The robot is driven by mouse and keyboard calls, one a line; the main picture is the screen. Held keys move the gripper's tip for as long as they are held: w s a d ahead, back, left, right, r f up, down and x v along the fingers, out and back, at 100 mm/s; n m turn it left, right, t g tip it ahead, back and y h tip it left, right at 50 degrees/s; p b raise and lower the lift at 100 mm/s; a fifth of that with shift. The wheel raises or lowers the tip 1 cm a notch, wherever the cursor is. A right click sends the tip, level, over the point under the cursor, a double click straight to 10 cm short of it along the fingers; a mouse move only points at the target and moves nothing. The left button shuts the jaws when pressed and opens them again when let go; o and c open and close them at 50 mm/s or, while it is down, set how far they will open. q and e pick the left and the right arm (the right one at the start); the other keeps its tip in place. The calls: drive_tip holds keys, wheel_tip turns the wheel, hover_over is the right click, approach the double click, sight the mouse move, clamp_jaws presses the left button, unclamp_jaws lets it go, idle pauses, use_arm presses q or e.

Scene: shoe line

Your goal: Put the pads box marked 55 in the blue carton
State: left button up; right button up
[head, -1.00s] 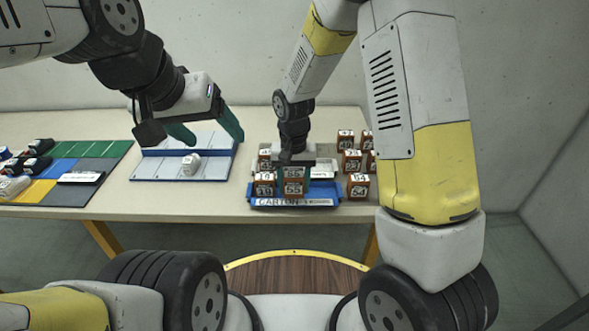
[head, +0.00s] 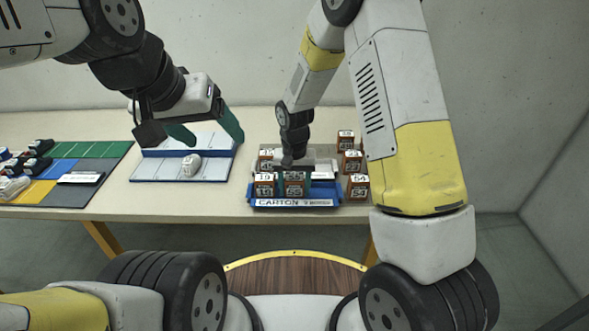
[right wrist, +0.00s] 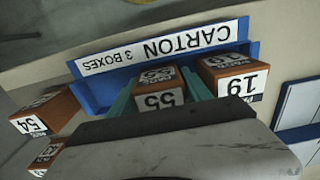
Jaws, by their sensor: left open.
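The pads box marked 55 (head: 295,187) is orange-brown with white labels and sits low at the blue carton (head: 253,202), right of the box marked 19 (head: 265,187). My right gripper (head: 294,179) points down, with one green finger on each side of box 55. In the right wrist view the fingers (right wrist: 158,90) lie close along both sides of box 55 (right wrist: 158,99), and the carton's label strip (right wrist: 160,47) reads "CARTON 3 BOXES". Whether the box rests on the carton floor is hidden. My left gripper (head: 208,132) is open and empty above the white tray.
The box marked 54 (head: 358,188) stands right of the carton, with other boxes (head: 352,161) behind it. A white-and-blue tray (head: 215,170) holds one white shoe (head: 190,166).

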sight(295, 178)
drive_tip(key=shift+o, duration=1.1)
drive_tip(key=shift+r, duration=0.15)
wheel_tip(295, 178, up, 12)
drive_tip(key=shift+f, duration=0.1)
drive_tip(key=s+d+r+t+y, duration=0.1)
drive_tip(key=s+d+r+t, duration=0.1)
drive_tip(key=s+d+r, duration=0.5)
drive_tip(key=s+d+r+t+y, duration=0.15)
drive_tip(key=s+d+r, duration=0.25)
drive_tip(key=r, duration=0.5)
drive_tip(key=s+d+r+t, duration=0.2)
drive_tip(key=s+d, duration=0.1)
drive_tip(key=s, duration=0.5)
drive_tip(key=shift+s+r+n+t, duration=0.3)
drive_tip(key=shift+s+r+t, duration=0.05)
drive_tip(key=shift+d, duration=0.15)
